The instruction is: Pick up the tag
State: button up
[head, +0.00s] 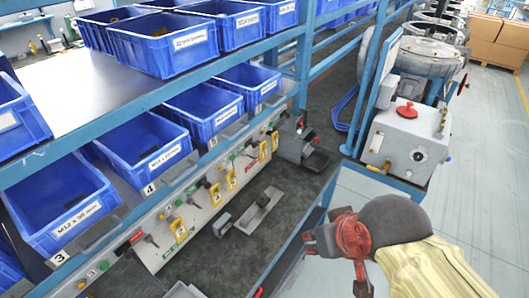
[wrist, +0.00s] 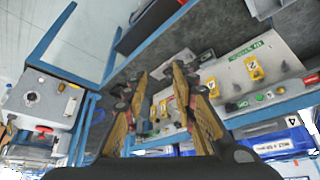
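Several yellow tags are on the grey panel along the back of the bench, below the blue bins; one is near the right end (head: 262,152), and others are at the middle (head: 231,180) and further left (head: 179,230). I cannot tell which one the task means. The wrist view shows yellow tags too, one right of the fingers (wrist: 254,68) and a smaller one closer (wrist: 212,87). My gripper (head: 335,264) is in front of the bench's edge, apart from the panel. In the wrist view its fingers (wrist: 159,76) are spread, with nothing held between them.
Blue bins (head: 150,147) line the shelf above the panel. A grey tray-like block (head: 258,211) lies on the dark bench top (head: 225,262). A grey box with a red knob (head: 405,142) stands at right. The floor at right is clear.

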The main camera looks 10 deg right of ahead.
aim_at(263, 150)
jog(key=i+l+u, duration=0.55)
jog(key=l+u, duration=0.25)
jog(key=l, duration=0.2)
jog(key=i+l+u, duration=0.25)
jog(key=l, duration=0.15)
jog(key=k, duration=0.1)
